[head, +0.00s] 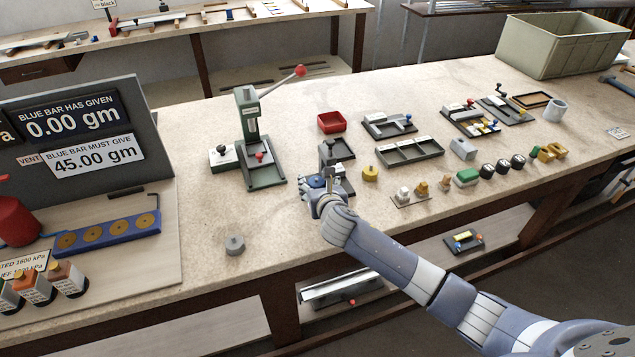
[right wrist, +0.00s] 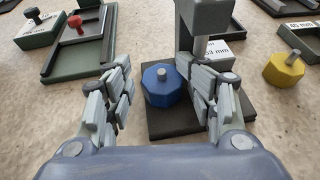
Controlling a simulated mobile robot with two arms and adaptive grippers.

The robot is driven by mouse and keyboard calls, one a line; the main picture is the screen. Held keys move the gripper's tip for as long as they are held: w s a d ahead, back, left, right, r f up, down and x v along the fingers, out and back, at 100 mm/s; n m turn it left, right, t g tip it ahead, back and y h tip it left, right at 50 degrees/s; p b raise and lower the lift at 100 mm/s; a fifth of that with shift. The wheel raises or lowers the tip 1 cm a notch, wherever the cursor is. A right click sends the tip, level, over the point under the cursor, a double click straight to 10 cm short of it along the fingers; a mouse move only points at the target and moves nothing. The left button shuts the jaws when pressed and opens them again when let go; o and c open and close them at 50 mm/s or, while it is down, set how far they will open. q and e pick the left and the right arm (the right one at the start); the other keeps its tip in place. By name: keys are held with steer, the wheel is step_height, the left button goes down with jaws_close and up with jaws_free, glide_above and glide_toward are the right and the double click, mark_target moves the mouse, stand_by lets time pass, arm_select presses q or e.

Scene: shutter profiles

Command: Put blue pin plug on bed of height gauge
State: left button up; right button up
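The blue pin plug (right wrist: 160,91) is octagonal with a grey pin on top. In the right wrist view it stands upright on the dark bed of the height gauge (right wrist: 164,129), beside the gauge's grey column. My left gripper is not in view.
A yellow pin plug (head: 370,174) stands right of the gauge, and a grey plug (head: 235,245) stands front left. A green lever press (head: 263,178) is to the left. A red tray (head: 331,122) and compartment trays (head: 410,151) lie behind. The bench front left of my arm is mostly clear.

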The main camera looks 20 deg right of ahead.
steer(key=shift+d, duration=0.25)
steer(key=shift+r, duration=0.2)
steer(key=v, duration=1.2)
steer(key=shift+a, duration=0.15)
